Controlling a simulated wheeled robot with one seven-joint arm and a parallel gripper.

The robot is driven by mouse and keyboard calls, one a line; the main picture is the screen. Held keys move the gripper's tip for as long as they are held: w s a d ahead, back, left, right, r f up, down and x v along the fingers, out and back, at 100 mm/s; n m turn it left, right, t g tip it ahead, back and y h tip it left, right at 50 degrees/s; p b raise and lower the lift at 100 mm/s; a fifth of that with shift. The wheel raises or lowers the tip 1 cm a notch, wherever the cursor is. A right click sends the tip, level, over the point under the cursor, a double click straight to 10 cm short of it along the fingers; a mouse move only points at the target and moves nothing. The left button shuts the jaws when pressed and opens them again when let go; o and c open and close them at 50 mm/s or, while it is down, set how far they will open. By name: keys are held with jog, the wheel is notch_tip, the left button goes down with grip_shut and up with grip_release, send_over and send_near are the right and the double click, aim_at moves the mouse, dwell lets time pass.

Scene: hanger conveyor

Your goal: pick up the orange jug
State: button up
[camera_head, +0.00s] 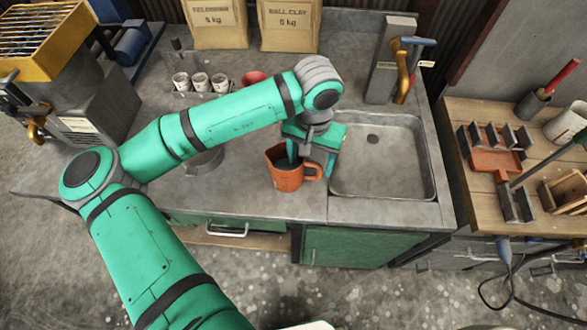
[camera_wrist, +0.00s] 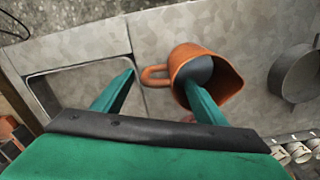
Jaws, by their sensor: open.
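The orange jug (camera_head: 287,178) stands upright on the grey counter, just left of the sink. Its handle is on its right side in the head view and points left in the wrist view. The jug also shows in the wrist view (camera_wrist: 223,72), with a dark inside. My gripper (camera_head: 302,158) is directly above the jug and open. In the wrist view, one finger of my gripper (camera_wrist: 158,78) reaches over or into the jug's mouth. The other finger is outside, beyond the handle. The exact depth of the inner finger is hard to tell.
The sink (camera_head: 382,183) lies right of the jug, with a tap (camera_head: 405,75) behind it. Small cups (camera_head: 200,82) and paper sacks (camera_head: 290,25) stand at the back. A grey metal pot (camera_wrist: 295,75) is near the jug. A wooden bench (camera_head: 480,110) stands at right.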

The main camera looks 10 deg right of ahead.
jog(key=shift+d+f, duration=0.15)
jog(key=shift+f, duration=1.15)
jog(key=shift+d+f, duration=0.15)
jog(key=shift+f, duration=1.15)
grip_shut()
jog(key=shift+w+r, duration=0.1)
jog(key=shift+r, duration=0.05)
jog(key=shift+r, duration=0.35)
notch_tip(320, 180, up, 2)
jog(key=shift+r, duration=0.25)
jog(key=s+d+r, duration=0.4)
jog(key=s+r, duration=0.5)
jog(key=s, duration=0.4)
jog(key=shift+s+r, duration=0.25)
jog(key=shift+s, duration=0.05)
